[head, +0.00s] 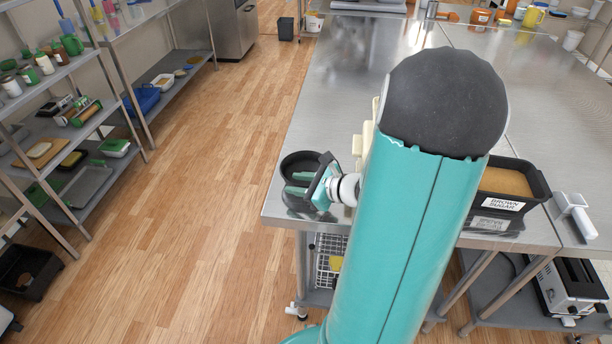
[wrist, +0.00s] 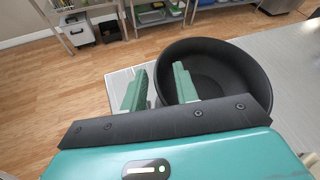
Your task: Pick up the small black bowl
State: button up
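The small black bowl (head: 298,160) sits upright at the near left corner of the steel table in the head view. In the wrist view the bowl (wrist: 232,72) is large, right of centre, and looks empty. My gripper (head: 299,184) is at the bowl's near side. In the wrist view my gripper (wrist: 160,84) is open, with a gap between its green fingers. The right finger overlaps the bowl's left side and the left finger is outside it. The bowl's near left rim appears between or just beyond the fingertips; contact cannot be told.
The steel table (head: 335,98) is bare behind the bowl. A black bin labelled brown sugar (head: 508,190) stands to the right, partly behind my arm. A white-handled tool (head: 574,212) lies further right. Stocked shelves (head: 75,130) line the left, across open wooden floor (head: 215,150).

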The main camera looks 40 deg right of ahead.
jog(key=shift+s, duration=0.15)
grip_shut()
